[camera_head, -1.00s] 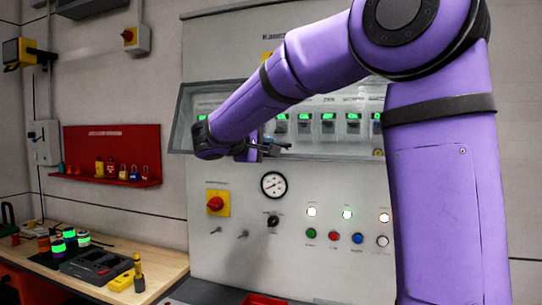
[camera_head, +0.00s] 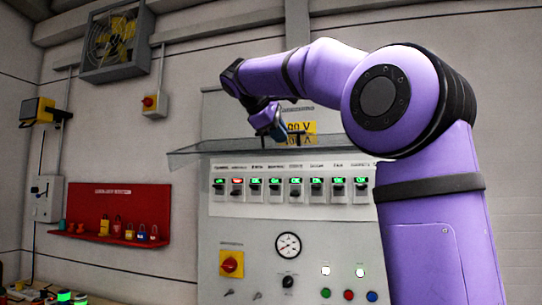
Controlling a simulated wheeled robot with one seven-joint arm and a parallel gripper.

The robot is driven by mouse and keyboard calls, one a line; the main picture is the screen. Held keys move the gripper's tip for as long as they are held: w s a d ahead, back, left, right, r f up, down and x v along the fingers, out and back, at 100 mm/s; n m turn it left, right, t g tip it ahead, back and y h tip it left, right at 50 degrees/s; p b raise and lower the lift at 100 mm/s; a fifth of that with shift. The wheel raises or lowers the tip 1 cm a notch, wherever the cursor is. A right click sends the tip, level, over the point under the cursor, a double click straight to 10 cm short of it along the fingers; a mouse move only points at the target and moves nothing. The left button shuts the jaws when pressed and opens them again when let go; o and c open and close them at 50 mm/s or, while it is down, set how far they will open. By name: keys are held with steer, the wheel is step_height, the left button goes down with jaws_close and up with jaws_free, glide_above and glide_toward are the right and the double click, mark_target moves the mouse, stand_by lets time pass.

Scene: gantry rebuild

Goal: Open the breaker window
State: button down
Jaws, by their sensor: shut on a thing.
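The breaker window (camera_head: 208,147) is a clear, dark-edged panel at the top of the grey cabinet. It is swung up and sticks out almost level above the breaker row. My gripper (camera_head: 281,134) is at the window's middle, shut on its dark handle. The fingertips are small, and the exact grip is hard to see. Below, the row of breakers (camera_head: 295,186) is uncovered. Most show green labels; the second from the left shows red. My arm hides the cabinet's right side.
The cabinet front (camera_head: 262,228) carries a gauge (camera_head: 288,245), a yellow-and-red switch (camera_head: 231,264) and lit buttons. A red padlock board (camera_head: 117,214) hangs on the left wall. A fan (camera_head: 115,42) is above. The space before the breakers is clear.

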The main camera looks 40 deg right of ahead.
steer(key=shift+w+d+r, duration=0.1)
steer(key=shift+d+r, duration=0.05)
steer(key=shift+r, duration=0.65)
steer(key=shift+w+d+r, duration=0.1)
steer(key=shift+d+r, duration=0.05)
steer(key=shift+r, duration=0.7)
steer(key=shift+w+d+r, duration=0.1)
steer(key=shift+d+r, duration=0.05)
steer(key=shift+r, duration=0.65)
steer(key=c, duration=1.2)
jaws_free()
steer(key=v, duration=1)
steer(key=shift+a+r, duration=0.2)
steer(key=shift+a, duration=0.15)
steer(key=shift+f, duration=0.1)
